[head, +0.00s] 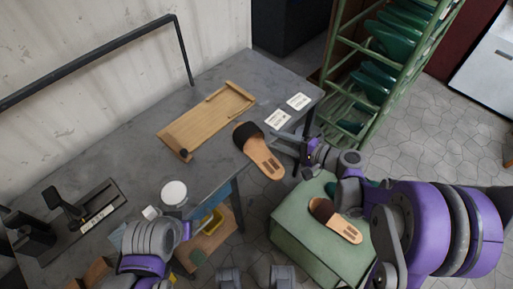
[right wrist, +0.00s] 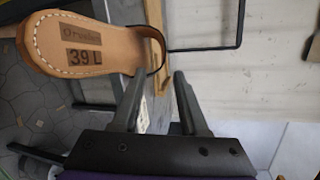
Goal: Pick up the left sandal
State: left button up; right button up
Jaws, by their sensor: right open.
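The left sandal (head: 263,159) has a tan sole and a dark strap. In the head view its strap end is over the grey table and its heel reaches past the table's front edge; I cannot tell whether it rests there. The right wrist view shows its insole (right wrist: 85,45) marked "39 L". My right gripper (head: 279,143) is open, close to the sandal's right side. In the wrist view the sandal is left of and beyond the fingers (right wrist: 160,76), not clearly between them. My left arm shows at the lower left, but its fingers cannot be made out.
Another sandal (head: 335,220) lies on a green box (head: 292,222) below my right arm. The table (head: 95,170) holds a wooden board (head: 205,120), two white cards (head: 278,118) and a black stand (head: 68,205). A green rack (head: 385,105) stands behind.

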aim_at(256, 131)
jog(key=x, duration=0.8)
jog(key=shift+a+r, duration=0.25)
grip_shut()
dwell(1.1)
